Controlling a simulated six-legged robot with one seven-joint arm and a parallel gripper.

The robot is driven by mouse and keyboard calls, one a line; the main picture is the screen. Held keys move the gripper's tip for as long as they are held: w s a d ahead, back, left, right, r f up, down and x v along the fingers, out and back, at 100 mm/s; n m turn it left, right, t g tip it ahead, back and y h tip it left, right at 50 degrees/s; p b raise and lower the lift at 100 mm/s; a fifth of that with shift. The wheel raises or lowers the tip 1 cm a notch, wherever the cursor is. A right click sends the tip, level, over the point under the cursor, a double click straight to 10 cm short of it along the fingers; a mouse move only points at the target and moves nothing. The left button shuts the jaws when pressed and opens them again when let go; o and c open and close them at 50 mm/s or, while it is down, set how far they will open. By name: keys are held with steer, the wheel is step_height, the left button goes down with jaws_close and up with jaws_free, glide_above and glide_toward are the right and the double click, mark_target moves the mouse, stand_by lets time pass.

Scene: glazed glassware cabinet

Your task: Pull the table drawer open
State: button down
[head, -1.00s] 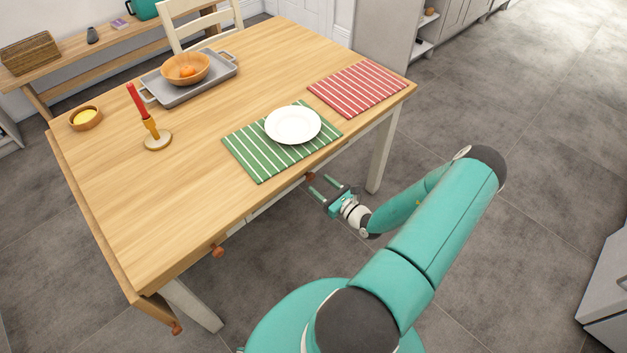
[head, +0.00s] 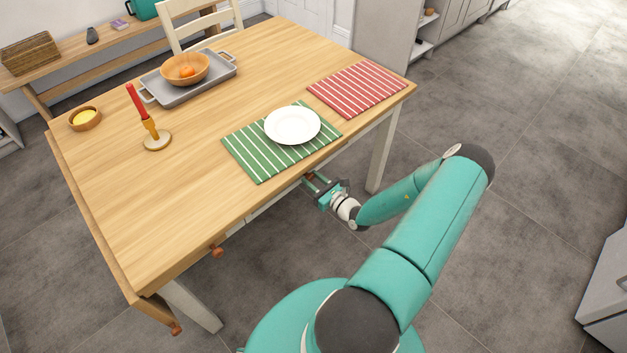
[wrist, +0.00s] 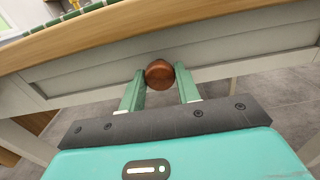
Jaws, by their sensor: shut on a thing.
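The table drawer (wrist: 95,77) has a pale grey front under the wooden tabletop (head: 190,195). It looks flush with the table's frame. A round brown wooden knob (wrist: 159,74) sticks out from the drawer front. My gripper (wrist: 160,84) has one finger on each side of this knob and is shut on it. In the head view my gripper (head: 313,181) is at the table's near edge, below the green striped mat, and the knob is partly hidden by the fingers. A second brown knob (head: 217,251) sits further left along the same side.
On the tabletop are a white plate (head: 292,126) on a green striped mat (head: 247,157), a red striped mat (head: 357,89), a candle holder (head: 157,141) and a grey tray (head: 214,87). The grey floor (head: 510,210) to the right is clear. A table leg (head: 381,155) stands near my gripper.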

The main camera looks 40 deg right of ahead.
steer(key=s, duration=2.6)
steer(key=shift+d, duration=0.35)
steer(key=c, duration=1)
jaws_free()
steer(key=shift+s, duration=0.15)
steer(key=s, duration=1.3)
steer(key=shift+s+d, duration=0.2)
steer(key=shift+s, duration=0.1)
